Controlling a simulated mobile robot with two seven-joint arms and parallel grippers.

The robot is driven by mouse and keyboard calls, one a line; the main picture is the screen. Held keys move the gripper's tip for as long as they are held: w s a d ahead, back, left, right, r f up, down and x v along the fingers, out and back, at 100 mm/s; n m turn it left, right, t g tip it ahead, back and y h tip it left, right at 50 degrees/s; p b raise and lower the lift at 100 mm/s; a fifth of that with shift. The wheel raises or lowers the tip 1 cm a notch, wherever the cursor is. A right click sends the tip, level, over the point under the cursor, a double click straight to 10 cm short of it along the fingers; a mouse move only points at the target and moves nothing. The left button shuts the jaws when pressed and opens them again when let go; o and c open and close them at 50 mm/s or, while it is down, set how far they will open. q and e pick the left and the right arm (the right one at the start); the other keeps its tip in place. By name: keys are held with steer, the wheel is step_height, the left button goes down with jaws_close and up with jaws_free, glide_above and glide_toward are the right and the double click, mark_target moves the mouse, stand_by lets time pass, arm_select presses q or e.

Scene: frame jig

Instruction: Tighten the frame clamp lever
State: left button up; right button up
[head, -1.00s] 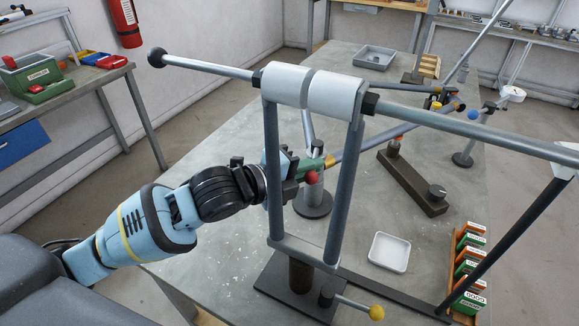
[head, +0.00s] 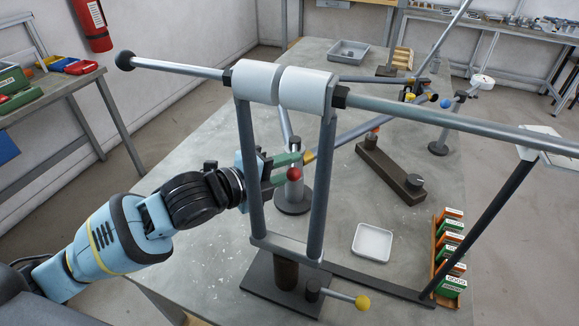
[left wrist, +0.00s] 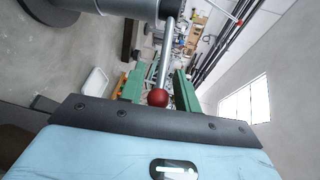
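A lever with a red ball knob (head: 293,173) shows at the bicycle-like metal frame (head: 328,190), behind its two grey tubes. In the left wrist view the red ball (left wrist: 157,97) sits at the end of a silver rod (left wrist: 166,55). My left gripper (head: 285,168) has green fingers spread apart. In the left wrist view the fingers (left wrist: 159,90) stand on either side of the ball and rod, with a visible gap to each. A second lever with a yellow ball (head: 362,302) is low at the frame's base (head: 268,290). My right gripper is not in view.
The frame's long top bar (head: 440,116) and a dark slanted strut (head: 485,225) cross the right side.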

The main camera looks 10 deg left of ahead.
arm_select(q)
steer(key=v, duration=0.6)
steer(key=shift+s+a, duration=0.2)
steer(key=shift+s, duration=0.15)
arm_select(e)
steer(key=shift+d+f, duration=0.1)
